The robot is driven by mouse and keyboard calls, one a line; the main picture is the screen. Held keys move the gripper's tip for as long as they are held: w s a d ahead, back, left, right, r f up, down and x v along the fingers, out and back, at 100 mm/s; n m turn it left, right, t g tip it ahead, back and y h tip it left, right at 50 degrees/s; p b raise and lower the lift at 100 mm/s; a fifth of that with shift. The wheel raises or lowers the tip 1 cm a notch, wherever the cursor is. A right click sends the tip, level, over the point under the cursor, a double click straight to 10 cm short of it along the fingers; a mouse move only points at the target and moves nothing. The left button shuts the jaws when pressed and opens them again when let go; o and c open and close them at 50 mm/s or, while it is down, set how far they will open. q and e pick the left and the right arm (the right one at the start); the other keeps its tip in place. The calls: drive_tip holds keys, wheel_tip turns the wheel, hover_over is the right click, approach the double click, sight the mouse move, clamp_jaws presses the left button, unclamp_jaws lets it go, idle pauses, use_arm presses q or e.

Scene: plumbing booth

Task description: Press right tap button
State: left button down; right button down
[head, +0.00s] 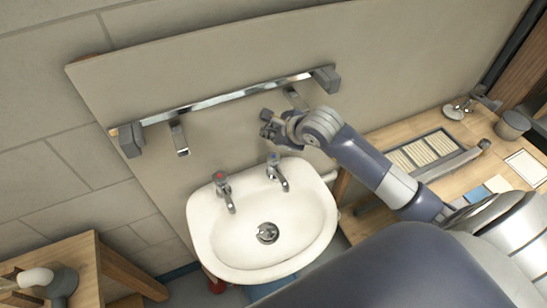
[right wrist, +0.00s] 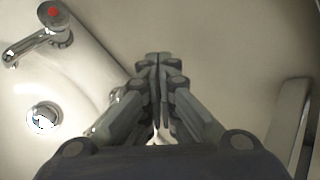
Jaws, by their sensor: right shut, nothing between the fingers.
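The right tap (head: 281,181) is chrome with a blue-marked button (head: 273,158) on top, at the back right of the white sink (head: 205,240). The left tap (head: 226,196) has a red-marked button and also shows in the right wrist view (right wrist: 42,38). My right gripper (head: 267,122) is shut and empty, above and behind the right tap near the wall panel, apart from it in the head view. In the right wrist view its closed fingers (right wrist: 158,62) cover most of the right tap's area. My left gripper is not in view.
A metal rail (head: 215,101) with grey end blocks and hanging chrome pieces runs along the wall panel above the sink. A wooden bench (head: 390,128) with a tray stands at right, another wooden table (head: 85,255) at lower left. The basin is empty around its drain (head: 267,233).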

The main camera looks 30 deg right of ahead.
drive_tip(key=b, duration=0.3)
hover_over(272, 158)
wheel_tip(272, 158, down, 6)
drive_tip(key=shift+r, duration=0.25)
drive_tip(key=shift+f+b, duration=0.4)
drive_tip(key=shift+b, duration=0.15)
idle(0.4)
drive_tip(key=shift+f+b, duration=0.4)
drive_tip(key=shift+b, duration=0.15)
drive_tip(key=shift+f+b, duration=0.8)
idle(0.7)
drive_tip(key=shift+r, duration=0.15)
drive_tip(key=shift+r+p, duration=0.7)
drive_tip(key=shift+r, duration=0.3)
drive_tip(key=shift+r, duration=0.1)
